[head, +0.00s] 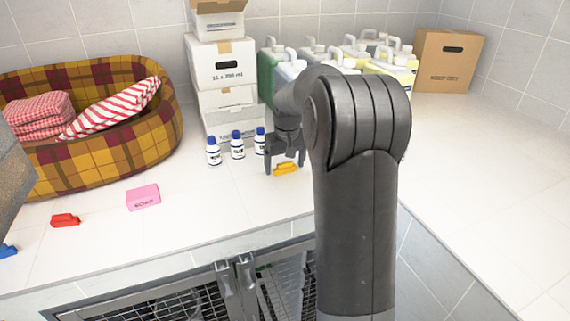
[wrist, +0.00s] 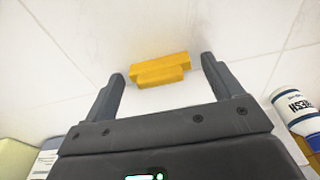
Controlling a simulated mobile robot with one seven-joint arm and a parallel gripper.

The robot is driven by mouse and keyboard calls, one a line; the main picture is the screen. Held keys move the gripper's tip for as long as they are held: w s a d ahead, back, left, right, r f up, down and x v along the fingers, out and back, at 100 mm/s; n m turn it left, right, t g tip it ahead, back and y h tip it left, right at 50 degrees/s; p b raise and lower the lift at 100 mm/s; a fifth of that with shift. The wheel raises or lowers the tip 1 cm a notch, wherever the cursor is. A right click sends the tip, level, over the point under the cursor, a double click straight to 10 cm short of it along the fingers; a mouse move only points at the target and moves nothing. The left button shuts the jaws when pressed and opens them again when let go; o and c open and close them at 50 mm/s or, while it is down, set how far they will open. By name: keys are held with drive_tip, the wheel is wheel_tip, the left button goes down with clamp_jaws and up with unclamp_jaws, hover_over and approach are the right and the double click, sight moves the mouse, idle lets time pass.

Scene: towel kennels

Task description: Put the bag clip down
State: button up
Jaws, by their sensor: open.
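A yellow-orange bag clip (head: 286,169) lies on the white counter, close to the three small bottles. My gripper (head: 285,168) is over it, pointing down. In the wrist view the clip (wrist: 160,70) is between and just beyond the tips of my open gripper (wrist: 160,72), with a gap on both sides. The fingers are not closed on it. A red clip (head: 65,220) lies further left on the counter, and a blue clip (head: 8,251) is at the left edge of the head view.
Several blue-capped bottles (head: 237,146) stand just left of my gripper. A pink soap (head: 143,197) and a plaid basket (head: 120,150) with towels are further left. White boxes (head: 221,62), jugs (head: 405,62) and a brown box (head: 449,61) stand behind. The right counter is clear.

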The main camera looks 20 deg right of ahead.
wheel_tip(320, 180, up, 12)
drive_tip(key=s, duration=0.2)
drive_tip(key=s+a+r+t, duration=0.15)
drive_tip(key=s+a, duration=0.25)
drive_tip(key=s, duration=0.4)
drive_tip(key=s+a+r+t, duration=0.1)
drive_tip(key=s+a+r, duration=0.1)
drive_tip(key=s+a, duration=0.4)
drive_tip(key=s+a+f+t, duration=0.1)
drive_tip(key=s+f, duration=0.2)
drive_tip(key=s, duration=0.6)
drive_tip(key=s+a+f, duration=0.2)
drive_tip(key=s+f, duration=0.2)
drive_tip(key=s, duration=0.5)
drive_tip(key=shift+f+t, duration=0.2)
drive_tip(key=shift+t, duration=0.15)
drive_tip(key=shift+a, duration=0.1)
drive_tip(key=shift+c, duration=0.3)
drive_tip(key=c, duration=1)
drive_tip(key=shift+w+a, duration=0.1)
